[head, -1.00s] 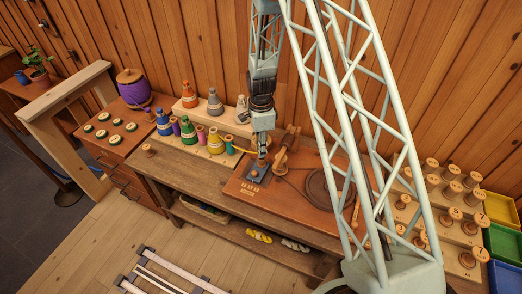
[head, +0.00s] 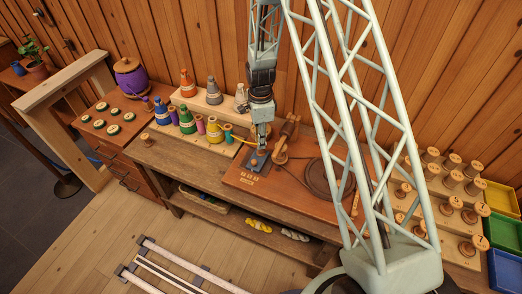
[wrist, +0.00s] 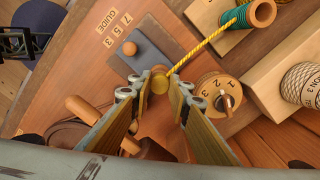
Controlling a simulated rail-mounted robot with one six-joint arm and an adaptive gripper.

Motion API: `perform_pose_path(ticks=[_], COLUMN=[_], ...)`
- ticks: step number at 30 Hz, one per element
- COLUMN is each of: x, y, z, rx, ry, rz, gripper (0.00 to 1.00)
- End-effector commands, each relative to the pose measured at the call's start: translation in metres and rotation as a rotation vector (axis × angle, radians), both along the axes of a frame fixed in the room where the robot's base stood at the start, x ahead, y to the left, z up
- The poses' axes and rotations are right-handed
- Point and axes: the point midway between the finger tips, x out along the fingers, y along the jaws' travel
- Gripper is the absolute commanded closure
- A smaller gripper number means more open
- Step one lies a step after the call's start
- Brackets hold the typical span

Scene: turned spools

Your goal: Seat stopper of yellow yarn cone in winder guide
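The yellow yarn cone (head: 214,131) stands on the lower pale block in the head view. Yellow yarn (wrist: 208,41) runs taut from its side to my gripper. My gripper (wrist: 160,81) has its fingertips on both sides of a small round wooden stopper (wrist: 160,84) at the yarn's end and looks shut on it. The winder guide (wrist: 143,59) is a dark grey plate beside a GUIDE label, with a wooden knob (wrist: 129,48) on it. The guide also shows below my gripper in the head view (head: 256,161). The stopper is over or beside the plate's edge; its height is unclear.
A teal spool (wrist: 263,12) stands close to the yarn. A numbered wooden dial (wrist: 219,91) is just right of my fingers. A wooden handle (wrist: 92,110) is at left. Several coloured cones stand on the stepped blocks (head: 207,107) behind.

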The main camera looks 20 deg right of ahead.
Motion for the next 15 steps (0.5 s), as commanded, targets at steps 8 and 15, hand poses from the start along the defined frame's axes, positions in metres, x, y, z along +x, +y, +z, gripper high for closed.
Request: perform_pose_path(ticks=[8, 15], x=[0.0001, 0.0], y=[0.0, 0.0], z=[-0.0043, -0.0041], rx=[0.0, 0.0], ry=[0.0, 0.0], rz=[0.0, 0.0], gripper=[0.76, 0.67])
